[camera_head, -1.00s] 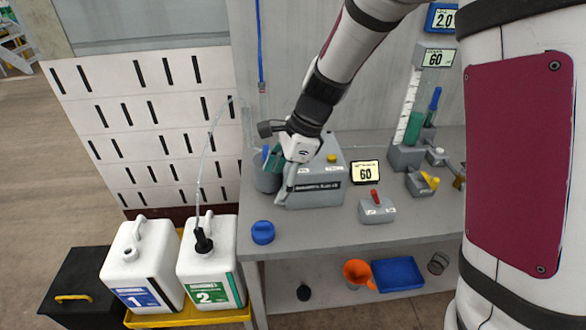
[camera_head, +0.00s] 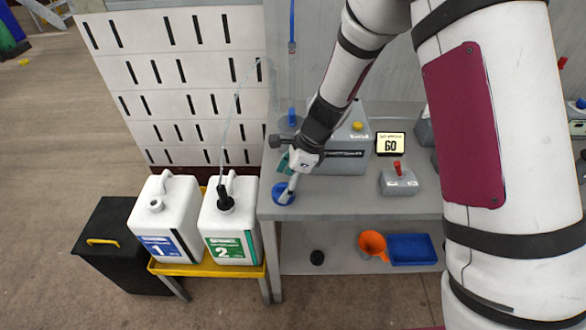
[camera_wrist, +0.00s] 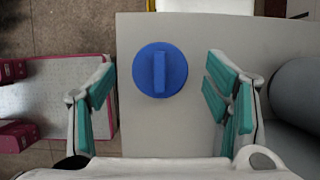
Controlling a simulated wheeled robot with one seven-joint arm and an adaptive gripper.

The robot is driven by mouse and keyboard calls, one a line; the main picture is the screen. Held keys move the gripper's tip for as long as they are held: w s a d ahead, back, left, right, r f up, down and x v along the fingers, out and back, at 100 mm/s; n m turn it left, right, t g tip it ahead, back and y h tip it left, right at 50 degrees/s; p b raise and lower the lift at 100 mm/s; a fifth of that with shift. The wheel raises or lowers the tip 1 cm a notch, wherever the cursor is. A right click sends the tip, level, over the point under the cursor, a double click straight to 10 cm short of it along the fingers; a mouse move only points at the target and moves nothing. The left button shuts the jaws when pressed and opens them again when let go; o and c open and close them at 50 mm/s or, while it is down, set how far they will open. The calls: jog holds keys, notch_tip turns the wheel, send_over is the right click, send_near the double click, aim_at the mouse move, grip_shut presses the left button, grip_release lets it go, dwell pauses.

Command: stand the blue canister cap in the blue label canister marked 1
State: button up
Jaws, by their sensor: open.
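The blue canister cap (camera_head: 283,194) lies on the grey bench near its left front corner. In the wrist view the cap (camera_wrist: 160,70) is a round blue disc with a raised bar across its top. My gripper (camera_head: 287,182) is open above the cap; in the wrist view its green-padded fingers (camera_wrist: 165,92) stand apart to either side of the cap, not touching it. The blue label canister marked 1 (camera_head: 164,222) is white and upright, with an uncapped opening on top. Part of the cap is hidden by my gripper in the head view.
The green label canister marked 2 (camera_head: 231,222), with a tube in its neck, stands right of canister 1 on a yellow stand (camera_head: 207,270). A black box (camera_head: 118,245) is at left. A grey machine (camera_head: 335,155) and a red-levered block (camera_head: 398,181) stand on the bench.

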jog(key=shift+x, duration=1)
jog(key=shift+r, duration=0.1)
jog(key=c, duration=1.2)
jog(key=shift+r+p, duration=0.9)
jog(key=shift+r, duration=0.6)
jog(key=shift+c, duration=0.2)
